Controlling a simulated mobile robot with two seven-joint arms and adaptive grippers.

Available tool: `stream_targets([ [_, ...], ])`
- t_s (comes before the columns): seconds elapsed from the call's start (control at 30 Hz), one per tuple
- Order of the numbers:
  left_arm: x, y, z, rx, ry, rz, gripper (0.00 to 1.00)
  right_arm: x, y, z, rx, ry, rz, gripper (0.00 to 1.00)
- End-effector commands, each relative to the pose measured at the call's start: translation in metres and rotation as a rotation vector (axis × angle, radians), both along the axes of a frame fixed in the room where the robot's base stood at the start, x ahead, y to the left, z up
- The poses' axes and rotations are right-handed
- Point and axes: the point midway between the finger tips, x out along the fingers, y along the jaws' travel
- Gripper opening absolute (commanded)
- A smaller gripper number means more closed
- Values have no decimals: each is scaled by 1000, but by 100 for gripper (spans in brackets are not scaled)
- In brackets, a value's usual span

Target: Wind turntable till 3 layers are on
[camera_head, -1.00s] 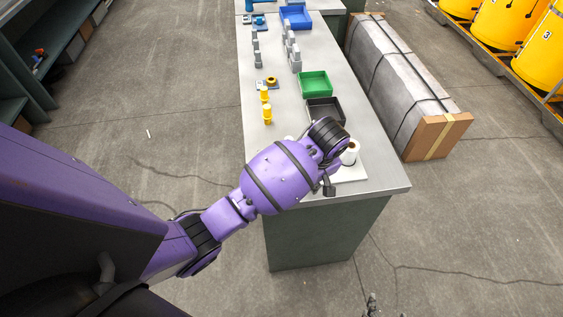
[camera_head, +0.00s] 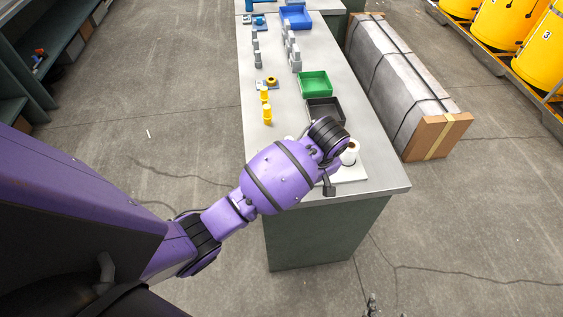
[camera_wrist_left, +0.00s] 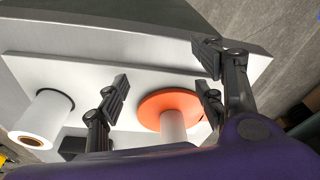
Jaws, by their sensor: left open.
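In the left wrist view an orange turntable disc (camera_wrist_left: 160,106) with a pale upright cylinder (camera_wrist_left: 173,126) on it sits on a white base plate (camera_wrist_left: 60,70). My left gripper (camera_wrist_left: 162,82) is open, its dark fingers appearing on either side of the disc; I see no contact. A white roll (camera_wrist_left: 40,122) with a brown core stands on a black disc at the plate's left. In the head view the roll (camera_head: 350,152) shows beside my wrist, while my arm hides the turntable. Dark tips at the bottom edge (camera_head: 371,306) seem to be my right gripper, mostly out of frame.
The metal bench (camera_head: 375,170) also carries a black tray (camera_head: 325,110), a green tray (camera_head: 315,83), yellow pieces (camera_head: 266,113) and several grey fittings. A long wrapped crate (camera_head: 410,95) lies on the floor to the right. The bench's front right corner is clear.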

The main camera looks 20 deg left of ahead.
Motion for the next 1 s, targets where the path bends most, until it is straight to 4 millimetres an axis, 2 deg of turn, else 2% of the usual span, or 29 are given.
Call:
stream_targets([
  [0.63, -4, -13, 78, 2, -16, -10, 62, 0, 0, 0, 0, 0, 1, 62],
  [0.8, -9, -14, 87, 2, -4, -3, 62, 0, 0, 0, 0, 0, 1, 62],
  [1.0, -10, -15, 87, 0, 0, 0, 62, 0, 0, 0, 0, 0, 1, 62],
])
